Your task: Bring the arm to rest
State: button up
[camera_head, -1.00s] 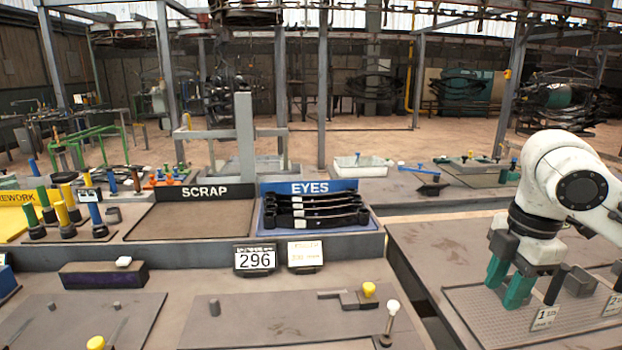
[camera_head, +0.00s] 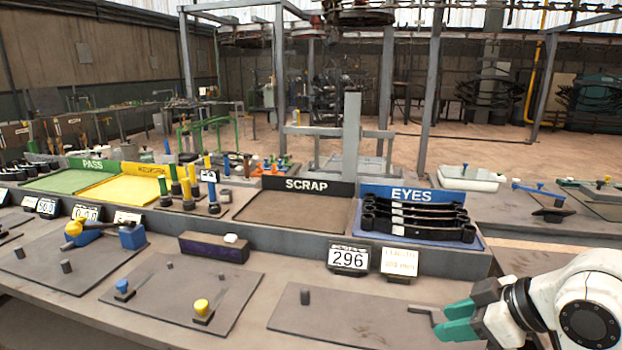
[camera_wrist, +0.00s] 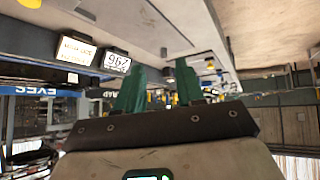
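My white arm (camera_head: 585,310) reaches in from the lower right corner of the head view. My gripper (camera_head: 447,321) has green fingers and points left, above the right end of a dark plate (camera_head: 340,322) on the front bench. The fingers are apart with nothing between them. In the wrist view my gripper (camera_wrist: 156,75) also shows two separate green fingers with an empty gap. The wrist picture is upside down, with the 296 sign (camera_wrist: 117,62) beyond the fingers. Most of my arm is outside the head view.
The blue EYES tray (camera_head: 480,238) holds several black bars. The SCRAP tray (camera_head: 295,212), yellow tray (camera_head: 120,190) and green PASS tray (camera_head: 70,181) stand left of it. A dark block (camera_head: 213,248) and small fixtures with yellow and blue knobs sit on the front bench.

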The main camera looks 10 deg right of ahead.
jog(key=s+a+f+m+g, duration=0.1)
jog(key=s+a+f+m, duration=0.25)
jog(key=f, duration=0.55)
jog(key=s+a+f+m+g, duration=0.1)
jog(key=s+a+f+m, duration=0.1)
jog(key=s+a+f, duration=0.5)
jog(key=s+d+f+m+g+h, duration=0.1)
jog(key=s+d+f+g+h, duration=0.1)
jog(key=s+f, duration=0.4)
jog(key=s+d+f+m+g+h, duration=0.1)
jog(key=s+d+f, duration=0.3)
jog(key=s, duration=0.5)
notch_tip(320, 180, down, 2)
jog(key=shift+s+f+g+h, duration=0.25)
jog(key=shift+g+h, duration=0.35)
jog(key=shift+m, duration=0.25)
